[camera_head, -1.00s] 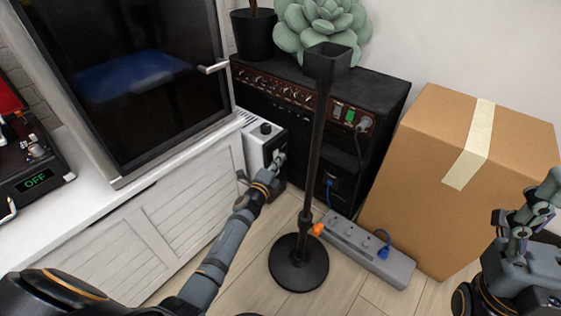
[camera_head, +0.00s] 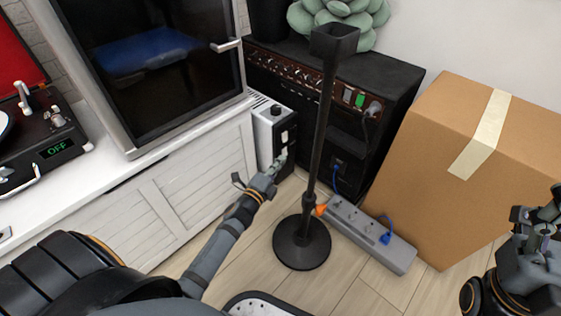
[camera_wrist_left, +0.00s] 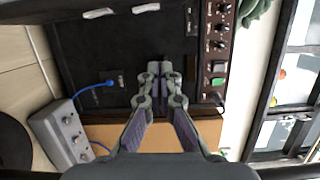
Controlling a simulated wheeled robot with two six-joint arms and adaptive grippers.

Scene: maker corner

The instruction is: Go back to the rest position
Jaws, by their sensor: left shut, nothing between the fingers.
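My left gripper (camera_head: 281,160) reaches in front of the white box with a black front beside the low cabinet, in the head view. Its fingertips meet in the left wrist view (camera_wrist_left: 160,70), with nothing between them. My right gripper (camera_head: 541,216) is at the right edge of the head view, in front of the cardboard box. It is folded and partly cut off, so its opening is unclear.
A black stand (camera_head: 302,243) rises in front of the black amplifier (camera_head: 385,75). A grey power strip (camera_head: 372,236) lies on the floor by the cardboard box (camera_head: 425,180). A white cabinet (camera_head: 185,195) with a record player (camera_head: 70,150) is at left.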

